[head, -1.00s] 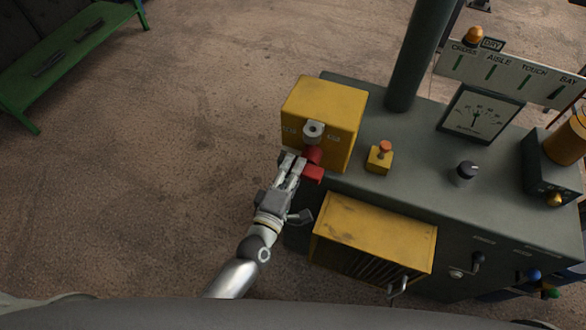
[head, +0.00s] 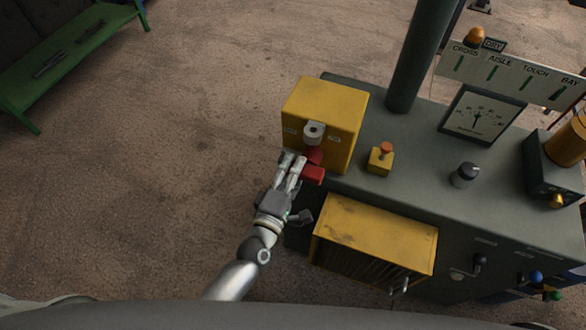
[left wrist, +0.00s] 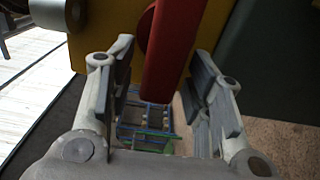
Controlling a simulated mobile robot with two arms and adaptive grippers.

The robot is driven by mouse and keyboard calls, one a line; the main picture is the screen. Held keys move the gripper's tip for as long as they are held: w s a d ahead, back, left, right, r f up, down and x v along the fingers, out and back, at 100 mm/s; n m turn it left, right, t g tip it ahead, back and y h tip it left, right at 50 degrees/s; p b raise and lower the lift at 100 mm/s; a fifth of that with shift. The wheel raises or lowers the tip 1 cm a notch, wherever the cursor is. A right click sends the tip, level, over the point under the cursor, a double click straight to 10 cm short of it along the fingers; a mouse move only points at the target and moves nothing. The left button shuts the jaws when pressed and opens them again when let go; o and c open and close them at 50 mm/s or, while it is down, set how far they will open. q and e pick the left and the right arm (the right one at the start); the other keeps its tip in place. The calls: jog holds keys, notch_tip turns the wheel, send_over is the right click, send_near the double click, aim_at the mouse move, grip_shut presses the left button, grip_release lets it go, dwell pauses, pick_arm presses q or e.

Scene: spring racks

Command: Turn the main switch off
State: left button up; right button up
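The main switch is a yellow box (head: 325,100) at the console's left end, with a grey round boss and a red handle (head: 314,173) on its front. In the left wrist view the red handle (left wrist: 172,50) runs down between my fingers, with the yellow box behind it. My left gripper (head: 294,163) is at the box's front, just left of the handle's end in the head view. In the left wrist view the left gripper (left wrist: 163,95) is open, its fingers on either side of the handle with gaps. My right gripper is in neither view.
The grey console (head: 440,180) carries an orange-topped yellow button box (head: 380,158), a black knob (head: 464,174) and a dial meter (head: 482,112). A yellow louvred housing (head: 375,235) juts out right of my left forearm. A dark post (head: 415,60) rises behind.

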pick_arm(q)
jog(key=v, duration=1.2)
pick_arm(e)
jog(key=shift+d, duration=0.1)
pick_arm(q)
jog(key=s+a+f+m+g+y, duration=0.1)
jog(key=s+a+f+m+g, duration=0.15)
jog(key=f, duration=0.65)
jog(key=s+a+f+m+g, duration=0.2)
jog(key=f+m+g, duration=0.15)
jog(key=f, duration=0.55)
jog(key=s+a+f+m+g+y, duration=0.15)
jog(key=f+m, duration=0.25)
jog(key=f, duration=0.5)
jog(key=s+a+f+m+g+y, duration=0.1)
jog(key=s+a+f+m+g, duration=0.2)
jog(key=s+f, duration=0.5)
jog(key=s+a+f+m+g+y, duration=0.2)
jog(key=s+a+f+m+g, duration=0.2)
jog(key=s+a+f, duration=0.4)
jog(key=s+g, duration=0.1)
jog(key=s, duration=0.6)
jog(key=shift+f+g, duration=0.3)
jog(key=shift+g, duration=0.05)
